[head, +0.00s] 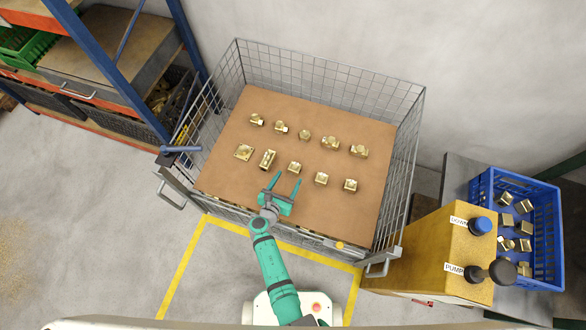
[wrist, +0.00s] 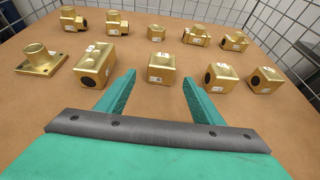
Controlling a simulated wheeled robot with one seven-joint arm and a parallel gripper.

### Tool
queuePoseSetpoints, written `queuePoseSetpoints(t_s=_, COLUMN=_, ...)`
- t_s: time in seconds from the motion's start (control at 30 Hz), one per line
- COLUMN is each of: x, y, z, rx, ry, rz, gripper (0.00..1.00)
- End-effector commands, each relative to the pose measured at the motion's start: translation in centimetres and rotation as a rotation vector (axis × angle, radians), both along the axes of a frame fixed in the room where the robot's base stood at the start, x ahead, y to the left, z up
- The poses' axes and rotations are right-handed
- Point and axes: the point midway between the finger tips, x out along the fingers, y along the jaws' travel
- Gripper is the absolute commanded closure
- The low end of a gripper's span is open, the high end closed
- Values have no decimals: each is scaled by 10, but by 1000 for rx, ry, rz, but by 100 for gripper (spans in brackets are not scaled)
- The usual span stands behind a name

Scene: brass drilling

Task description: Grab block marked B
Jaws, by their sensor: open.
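Several brass pieces stand in two rows on a brown board (head: 228,183) inside a wire cage. Some carry small white labels, but the letters are too small to read surely, so I cannot tell which block is marked B. My gripper (head: 285,180) is open and empty, low over the board in front of the near row. In the wrist view, a brass block (wrist: 161,68) lies ahead between the fingertips, apart from them; it also shows in the head view (head: 294,168). A longer block (wrist: 97,68) with a dark bore is left of it; another block (wrist: 218,77) is right.
A square flanged piece (wrist: 38,62) ends the near row at left, and a block (wrist: 265,80) ends it at right. Mesh walls (head: 335,90) surround the board. A yellow control box (head: 440,250) and a blue crate (head: 545,220) with brass pieces stand right.

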Motion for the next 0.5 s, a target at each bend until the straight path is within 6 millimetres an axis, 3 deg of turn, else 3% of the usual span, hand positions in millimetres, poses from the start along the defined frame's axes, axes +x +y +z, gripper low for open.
queuePoseSetpoints(t_s=0.33, x=25, y=-12, z=-7, rx=3, ry=0, rz=-3, gripper=39)
queuePoseSetpoints(t_s=0.5, x=49, y=-22, z=-7, rx=4, ry=-2, rz=-5, gripper=39)
